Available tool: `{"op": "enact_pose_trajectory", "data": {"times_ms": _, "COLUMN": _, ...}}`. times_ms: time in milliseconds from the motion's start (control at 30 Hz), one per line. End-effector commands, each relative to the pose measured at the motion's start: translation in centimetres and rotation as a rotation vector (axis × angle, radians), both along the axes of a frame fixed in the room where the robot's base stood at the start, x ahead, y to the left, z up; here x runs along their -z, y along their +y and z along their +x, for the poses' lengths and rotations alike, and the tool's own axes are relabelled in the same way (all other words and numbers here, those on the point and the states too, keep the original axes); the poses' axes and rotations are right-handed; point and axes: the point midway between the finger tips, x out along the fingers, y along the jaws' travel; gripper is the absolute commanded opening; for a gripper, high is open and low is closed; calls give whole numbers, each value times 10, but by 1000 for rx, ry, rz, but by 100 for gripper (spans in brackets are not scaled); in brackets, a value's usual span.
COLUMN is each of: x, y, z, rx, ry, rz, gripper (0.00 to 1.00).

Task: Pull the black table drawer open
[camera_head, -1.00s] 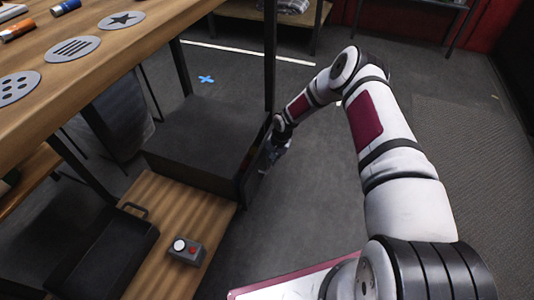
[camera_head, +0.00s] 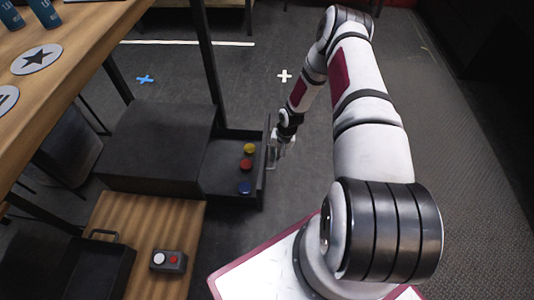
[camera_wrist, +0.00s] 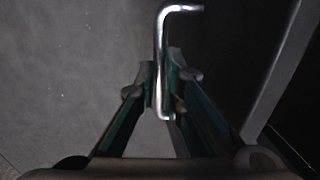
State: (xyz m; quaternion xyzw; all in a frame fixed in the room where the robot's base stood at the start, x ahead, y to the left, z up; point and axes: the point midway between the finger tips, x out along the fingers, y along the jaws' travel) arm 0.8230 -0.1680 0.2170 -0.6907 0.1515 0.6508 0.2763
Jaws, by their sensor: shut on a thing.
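The black table drawer (camera_head: 222,181) stands pulled out to the right of its dark cabinet (camera_head: 160,148) in the head view. Inside it are a yellow button (camera_head: 249,149), a red button (camera_head: 246,165) and a blue button (camera_head: 245,188). My gripper (camera_head: 275,161) is at the drawer's front, on its outer side. In the wrist view, the gripper (camera_wrist: 163,95) is shut on the bent metal handle (camera_wrist: 175,9), which runs between its two fingers. The handle is small and partly hidden in the head view.
A wooden table (camera_head: 72,52) with round symbol plates is at upper left. A low wooden shelf (camera_head: 130,214) holds a small box with white and red buttons (camera_head: 169,261) and a black tray (camera_head: 85,270). The floor right of the drawer is clear around my arm.

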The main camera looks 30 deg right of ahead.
Motion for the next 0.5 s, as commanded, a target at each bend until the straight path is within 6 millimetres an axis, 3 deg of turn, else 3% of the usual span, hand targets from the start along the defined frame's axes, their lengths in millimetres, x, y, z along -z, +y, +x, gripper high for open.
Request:
{"op": "enact_pose_trajectory", "data": {"times_ms": 467, "x": 1, "y": -5, "z": -5, "rx": 0, "ry": 3, "rz": 0, "gripper": 0}}
{"op": "enact_pose_trajectory", "data": {"times_ms": 500, "x": 1, "y": -5, "z": -4, "rx": 0, "ry": 2, "rz": -1, "gripper": 14}}
